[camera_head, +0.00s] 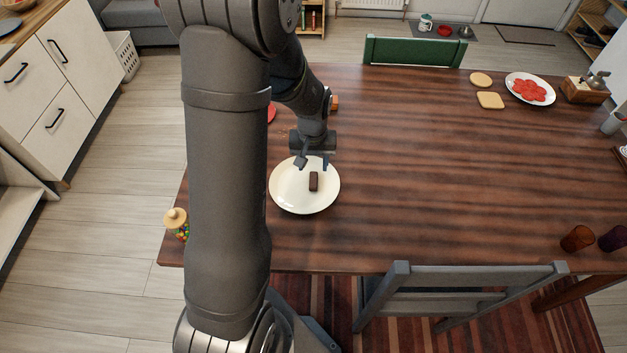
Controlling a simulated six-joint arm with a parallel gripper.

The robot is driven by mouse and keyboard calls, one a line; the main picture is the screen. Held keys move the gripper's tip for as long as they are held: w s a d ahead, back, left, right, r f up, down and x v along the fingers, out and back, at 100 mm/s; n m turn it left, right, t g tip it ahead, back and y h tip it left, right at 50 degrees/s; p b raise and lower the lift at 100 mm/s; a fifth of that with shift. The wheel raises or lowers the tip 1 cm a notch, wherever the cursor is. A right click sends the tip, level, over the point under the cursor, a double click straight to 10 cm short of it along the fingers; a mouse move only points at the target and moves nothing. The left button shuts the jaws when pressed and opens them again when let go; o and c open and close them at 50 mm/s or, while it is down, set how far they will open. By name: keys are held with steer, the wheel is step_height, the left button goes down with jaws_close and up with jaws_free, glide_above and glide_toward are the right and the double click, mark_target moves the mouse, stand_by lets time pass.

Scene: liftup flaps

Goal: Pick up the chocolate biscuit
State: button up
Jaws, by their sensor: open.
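The chocolate biscuit (313,181) is a small dark brown bar. It lies on a white round plate (290,200) near the left end of the wooden table. My gripper (314,165) is open over the far part of the plate, its two fingers apart. It is just beyond the biscuit in the picture, and nothing shows between its fingers. I cannot tell its exact height above the plate. My arm hides part of the table to the left of the plate.
A jar with coloured sweets (178,225) stands at the table's left edge. A red item (271,113) is partly hidden behind my arm. Pale slices (490,100) and a plate of red slices (530,90) lie at the far right. The table's middle (430,170) is clear.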

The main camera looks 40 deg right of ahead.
mark_target(314, 178)
steer(key=shift+d+f, duration=0.15)
steer(key=shift+f, duration=2.9)
steer(key=shift+c, duration=0.5)
jaws_close()
